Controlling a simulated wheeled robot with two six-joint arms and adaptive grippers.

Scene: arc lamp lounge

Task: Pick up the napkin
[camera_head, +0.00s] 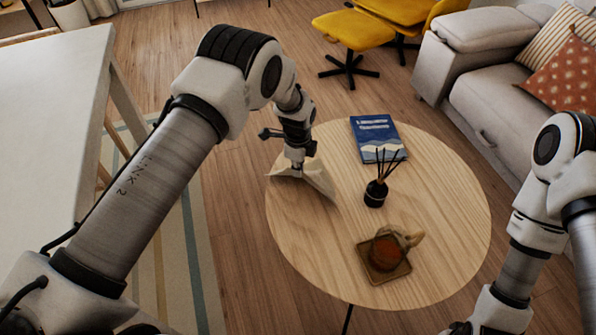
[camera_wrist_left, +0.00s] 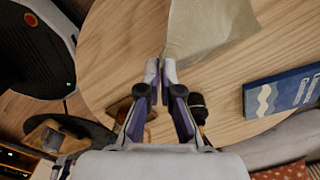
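The napkin (camera_head: 318,180) is a beige cloth at the far left edge of the round wooden table. It looks pulled up into folds under my left gripper (camera_head: 297,168). In the left wrist view the napkin (camera_wrist_left: 208,30) spreads away from the fingertips, and one corner narrows to them. My left gripper (camera_wrist_left: 161,70) has its fingers nearly together with that corner between the tips. My right arm shows at the lower right of the head view, but its fingers are not seen.
The round table (camera_head: 440,210) also holds a blue book (camera_head: 378,138), a black reed diffuser (camera_head: 376,194) and a wooden tray (camera_head: 374,272) with an amber cup or pot (camera_head: 386,252). A sofa (camera_head: 490,100) stands at right, a white table (camera_head: 50,120) at left.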

